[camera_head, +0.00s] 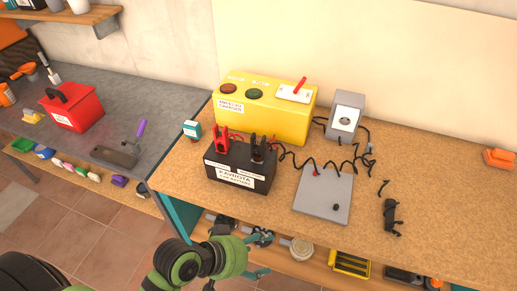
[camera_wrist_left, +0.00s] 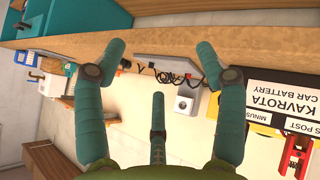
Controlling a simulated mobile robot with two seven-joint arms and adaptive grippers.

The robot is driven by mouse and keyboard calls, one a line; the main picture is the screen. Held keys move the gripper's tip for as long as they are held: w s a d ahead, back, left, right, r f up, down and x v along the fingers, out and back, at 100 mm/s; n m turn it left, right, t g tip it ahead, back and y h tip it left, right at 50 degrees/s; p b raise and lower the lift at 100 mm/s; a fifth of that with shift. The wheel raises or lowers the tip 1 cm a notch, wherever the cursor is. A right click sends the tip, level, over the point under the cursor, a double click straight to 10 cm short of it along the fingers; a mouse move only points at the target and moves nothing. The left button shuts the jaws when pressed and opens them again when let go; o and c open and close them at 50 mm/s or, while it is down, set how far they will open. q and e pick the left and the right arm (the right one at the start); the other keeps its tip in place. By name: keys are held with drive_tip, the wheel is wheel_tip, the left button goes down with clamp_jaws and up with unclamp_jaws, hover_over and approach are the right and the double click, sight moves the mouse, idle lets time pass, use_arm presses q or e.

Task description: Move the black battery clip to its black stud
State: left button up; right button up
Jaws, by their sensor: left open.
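The black battery (camera_head: 240,166) stands on the wooden workbench, and it also shows at the right of the left wrist view (camera_wrist_left: 280,92). A black clip (camera_head: 257,150) sits upright on its right post, beside a red clip (camera_head: 221,140) on the other post. The grey plate (camera_head: 312,200) lies right of the battery, with a black stud (camera_head: 335,196) and a red stud (camera_head: 315,173). Another black clip-like piece (camera_head: 390,214) lies farther right. My left gripper (camera_head: 260,255) is open and empty, in front of the bench edge and apart from the clips. My right gripper is not in view.
A yellow charger box (camera_head: 263,108) and a grey socket box (camera_head: 345,115) stand behind the battery. Coiled black cable (camera_head: 345,163) crosses the bench. A lower shelf (camera_head: 315,268) holds several items. Bare bench top lies at the right.

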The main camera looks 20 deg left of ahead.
sight(254, 145)
use_arm(q)
drive_tip(key=w+d+r+n+t+h, duration=0.3)
drive_tip(key=w+r+n+t+h, duration=0.2)
drive_tip(key=w+r+n+t, duration=0.7)
drive_tip(key=w+a+n+y, duration=0.2)
drive_tip(key=a+n+y, duration=0.1)
drive_tip(key=n, duration=0.4)
drive_tip(key=w+a+f+n+y, duration=0.1)
drive_tip(key=a+n+y, duration=0.3)
drive_tip(key=n, duration=0.4)
drive_tip(key=w+a+f+n+y, duration=0.1)
drive_tip(key=w+a+n+y, duration=0.1)
drive_tip(key=n, duration=0.6)
drive_tip(key=shift+w+a+f+y, duration=0.2)
drive_tip(key=shift+a+y, duration=0.2)
drive_tip(key=shift+a, duration=0.15)
drive_tip(key=shift+w+a+f+y, duration=0.1)
drive_tip(key=shift+w+a+y, duration=0.1)
drive_tip(key=shift+a+y, duration=0.25)
drive_tip(key=shift+w+a+n, duration=0.1)
drive_tip(key=shift+w+n, duration=0.2)
drive_tip(key=shift+w, duration=0.05)
drive_tip(key=w+p, duration=0.2)
drive_tip(key=w, duration=0.3)
drive_tip(key=shift+w, duration=0.65)
drive_tip(key=shift+s, duration=0.1)
drive_tip(key=c, duration=1.3)
